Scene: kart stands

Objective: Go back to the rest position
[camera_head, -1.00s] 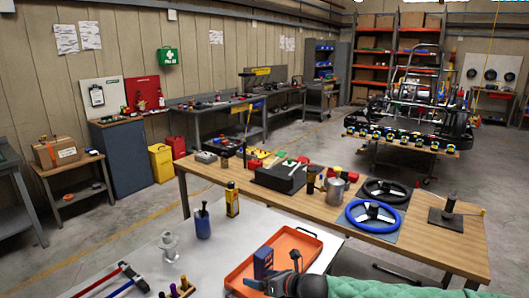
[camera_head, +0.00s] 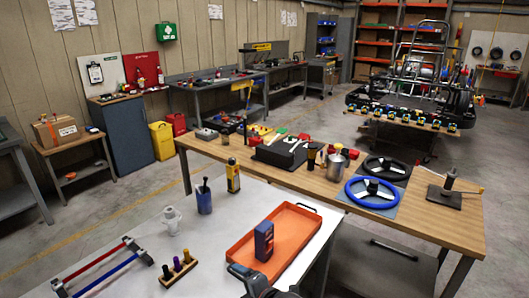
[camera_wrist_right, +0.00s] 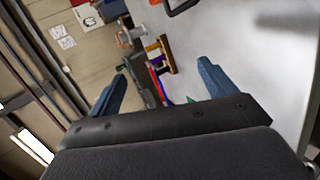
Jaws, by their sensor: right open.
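My right gripper (camera_head: 262,282) shows at the bottom of the head view, close to the near side of the orange tray. In the right wrist view its two blue fingers (camera_wrist_right: 157,88) stand wide apart with nothing between them. A dark blue box (camera_head: 264,241) stands upright in the orange tray (camera_head: 300,256), apart from the gripper. My left gripper is not in the head view.
The white table (camera_head: 215,236) holds a blue cup (camera_head: 204,197), a yellow device (camera_head: 233,176), a wooden peg block (camera_head: 178,270) and a red and blue rail frame (camera_head: 103,268). A wooden bench (camera_head: 300,180) with steering wheels (camera_head: 372,192) stands behind it.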

